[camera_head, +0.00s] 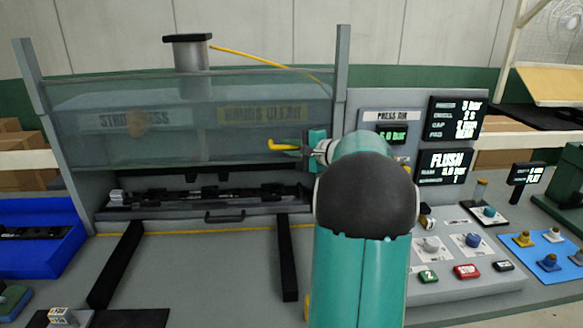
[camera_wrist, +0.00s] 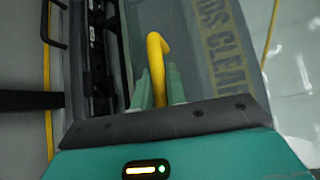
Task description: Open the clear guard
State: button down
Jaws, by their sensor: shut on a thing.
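The clear guard (camera_head: 150,150) is a see-through panel across the front of the press, between two grey posts. Its lower edge hangs above the black fixture (camera_head: 210,200), with a gap between them. A yellow handle (camera_head: 282,146) sticks out at the guard's lower right. My gripper (camera_head: 305,148) is at this handle, partly hidden behind my arm. In the wrist view, the two green fingers of my gripper (camera_wrist: 159,88) are closed on either side of the yellow handle (camera_wrist: 155,47). The guard (camera_wrist: 205,60) also fills the area behind it.
A control panel with screens (camera_head: 453,118) and buttons (camera_head: 467,271) stands right of my arm. A blue tray (camera_head: 70,215) lies at the left. Two black rails (camera_head: 118,262) run toward me on the bench. A yellow cable (camera_head: 250,56) hangs above the guard.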

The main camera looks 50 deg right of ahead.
jog(key=shift+r, duration=1)
jog(key=c, duration=1.4)
grip_release()
jog(key=shift+s, duration=0.1)
jog(key=s+d+r, duration=0.1)
jog(key=s+r, duration=0.1)
jog(key=s, duration=1.1)
jog(key=shift+s+d, duration=0.2)
